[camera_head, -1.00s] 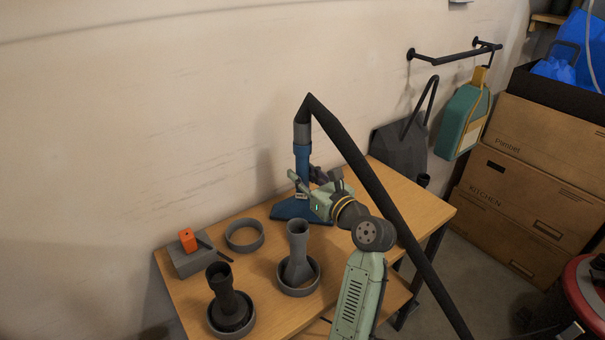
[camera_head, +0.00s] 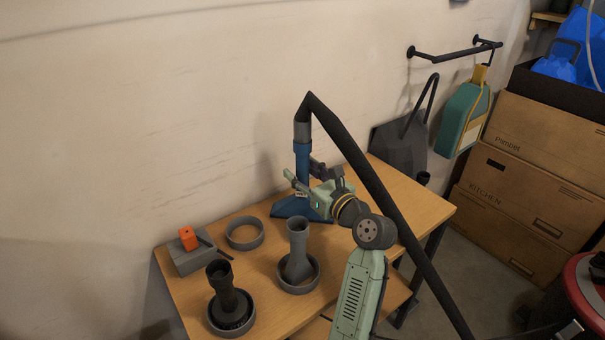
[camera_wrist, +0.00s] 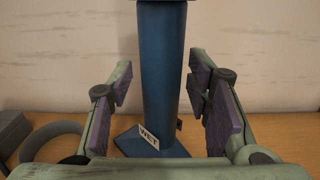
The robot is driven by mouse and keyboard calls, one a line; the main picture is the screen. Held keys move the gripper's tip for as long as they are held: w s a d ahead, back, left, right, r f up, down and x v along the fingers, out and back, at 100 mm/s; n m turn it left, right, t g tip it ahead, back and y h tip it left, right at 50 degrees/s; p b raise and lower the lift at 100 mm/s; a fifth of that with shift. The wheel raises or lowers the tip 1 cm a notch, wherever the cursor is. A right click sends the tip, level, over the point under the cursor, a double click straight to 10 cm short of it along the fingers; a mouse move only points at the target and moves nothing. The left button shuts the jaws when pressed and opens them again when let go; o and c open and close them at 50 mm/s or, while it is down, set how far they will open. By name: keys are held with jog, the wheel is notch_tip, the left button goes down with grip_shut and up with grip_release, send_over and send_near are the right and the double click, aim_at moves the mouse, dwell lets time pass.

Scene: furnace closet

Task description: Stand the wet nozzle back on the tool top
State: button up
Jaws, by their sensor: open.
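The wet nozzle (camera_head: 302,170) is a blue tube with a flared blue foot, upright on the wooden tool top (camera_head: 395,197) near the wall. In the wrist view its blue tube (camera_wrist: 163,75) fills the middle, and a "WET" label (camera_wrist: 149,136) shows low on it. A grey cuff and black hose (camera_head: 345,140) join its upper end. My gripper (camera_head: 303,176) is open at the tube. In the wrist view its purple pads are on both sides of the tube, with gaps showing. The lower front of the foot is partly hidden by my gripper.
Two grey nozzles, one lighter (camera_head: 298,240) and one darker (camera_head: 222,284), stand in round holders at the front left. An empty ring (camera_head: 245,233) and a grey block with an orange piece (camera_head: 188,238) are behind them. The hose crosses beside my arm. Boxes (camera_head: 530,170) stand at right.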

jog(key=b+v, duration=0.1)
jog(key=v, duration=1.1)
jog(key=shift+f, duration=0.1)
